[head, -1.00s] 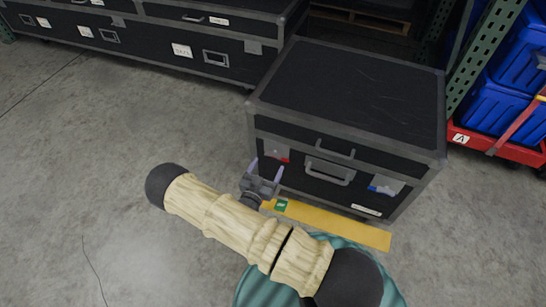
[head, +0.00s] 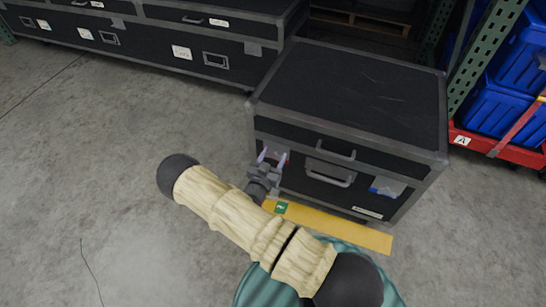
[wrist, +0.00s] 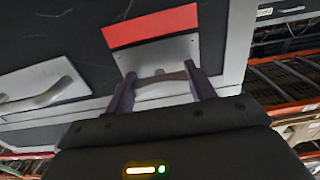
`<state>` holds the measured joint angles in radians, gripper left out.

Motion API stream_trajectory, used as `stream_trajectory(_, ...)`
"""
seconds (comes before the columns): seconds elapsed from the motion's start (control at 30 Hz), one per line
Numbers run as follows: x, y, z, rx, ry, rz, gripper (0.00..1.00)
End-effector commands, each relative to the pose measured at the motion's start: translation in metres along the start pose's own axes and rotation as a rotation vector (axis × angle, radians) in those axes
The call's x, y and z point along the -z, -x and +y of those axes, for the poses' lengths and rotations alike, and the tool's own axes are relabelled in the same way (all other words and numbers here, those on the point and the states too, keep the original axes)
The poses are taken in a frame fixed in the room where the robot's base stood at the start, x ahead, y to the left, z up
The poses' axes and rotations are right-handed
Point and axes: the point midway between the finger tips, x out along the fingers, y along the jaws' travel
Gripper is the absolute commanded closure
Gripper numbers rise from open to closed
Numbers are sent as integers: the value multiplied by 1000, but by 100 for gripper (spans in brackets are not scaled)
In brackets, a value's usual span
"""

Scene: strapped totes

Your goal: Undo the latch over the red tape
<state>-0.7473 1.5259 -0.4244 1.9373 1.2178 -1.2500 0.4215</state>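The black case (head: 345,95) with grey metal edges stands on the floor, its latched front facing me. In the wrist view, a red tape strip (wrist: 150,25) borders a metal latch plate (wrist: 165,52). A brownish latch bar (wrist: 160,78) crosses between my fingers. My gripper (head: 272,157) is at the case's left front latch, and its fingers cover most of that latch in the head view. In the wrist view my gripper (wrist: 161,72) is open, one finger on each side of the bar. Whether they touch it is unclear.
A handle (head: 330,172) sits to the right of the latch, and a second latch has blue tape (head: 385,188). Yellow floor tape (head: 335,228) lies in front of the case. Blue totes (head: 500,105) stand right on a red base. The floor at left is clear.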

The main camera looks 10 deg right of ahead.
Motion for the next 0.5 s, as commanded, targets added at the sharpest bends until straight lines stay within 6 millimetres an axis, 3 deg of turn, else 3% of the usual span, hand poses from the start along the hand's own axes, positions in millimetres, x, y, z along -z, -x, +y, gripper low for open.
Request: stream_trajectory(0.5,0,0,-1,1,113,0,68)
